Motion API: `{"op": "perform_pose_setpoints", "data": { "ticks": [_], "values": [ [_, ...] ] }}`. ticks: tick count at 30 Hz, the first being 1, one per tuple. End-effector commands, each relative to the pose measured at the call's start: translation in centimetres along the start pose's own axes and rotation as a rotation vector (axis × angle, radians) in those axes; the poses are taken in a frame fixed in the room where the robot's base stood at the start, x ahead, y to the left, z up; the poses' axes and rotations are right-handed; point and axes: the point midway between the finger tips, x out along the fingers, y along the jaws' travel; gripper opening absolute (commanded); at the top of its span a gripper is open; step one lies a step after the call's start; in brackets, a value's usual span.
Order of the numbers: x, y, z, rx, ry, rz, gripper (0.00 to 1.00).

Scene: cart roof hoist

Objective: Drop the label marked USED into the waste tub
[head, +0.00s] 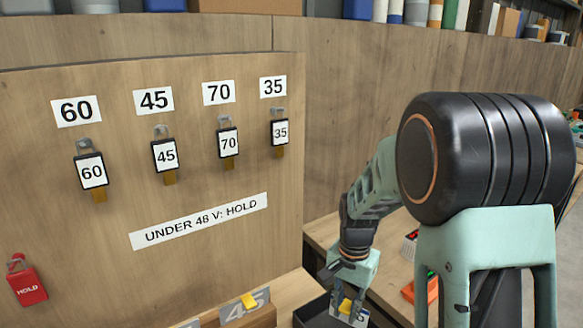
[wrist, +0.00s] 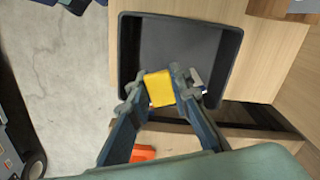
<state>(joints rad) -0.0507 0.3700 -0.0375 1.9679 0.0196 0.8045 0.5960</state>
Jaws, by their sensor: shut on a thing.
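My gripper (wrist: 161,86) is shut on a small piece with a yellow block (wrist: 159,89), held over the dark tub (wrist: 180,42). In the head view, my gripper (head: 347,300) is at the bottom, over the dark tub (head: 309,314). The held piece shows yellow with a pale plate (head: 357,315) and a dark mark beside it. I cannot read the mark, and the word USED is not legible in either view. A pale edge shows beside the right finger in the wrist view. The tub's floor looks bare where it is visible.
A wooden board (head: 200,270) bears hanging tags 60, 45, 70 and 35 and a strip (head: 200,221) reading UNDER 48 V: HOLD. A red HOLD tag (head: 28,286) hangs lower left. A grey 45 plate (head: 236,313) with a yellow block stands left of the tub. An orange object (head: 424,290) lies right.

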Motion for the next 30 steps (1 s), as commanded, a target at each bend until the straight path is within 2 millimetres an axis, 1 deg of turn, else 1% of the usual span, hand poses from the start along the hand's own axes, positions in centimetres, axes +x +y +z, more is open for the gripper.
{"op": "perform_pose_setpoints", "data": {
  "ticks": [5,8,11,18,22,25,30],
  "values": [
    [0.2,0.0,0.0,0.000,0.000,0.000,0.00],
    [0.7,0.0,0.0,0.000,-0.001,0.001,0.00],
    [1.6,0.0,0.0,0.000,-0.001,0.001,0.00],
    [4.5,0.0,0.0,0.000,0.000,0.000,0.00],
    [5.7,0.0,0.0,0.000,0.000,0.000,0.00],
    [6.1,0.0,0.0,0.000,0.000,0.000,0.00],
    [6.0,0.0,0.0,0.000,0.000,0.000,0.00]
  ]
}}
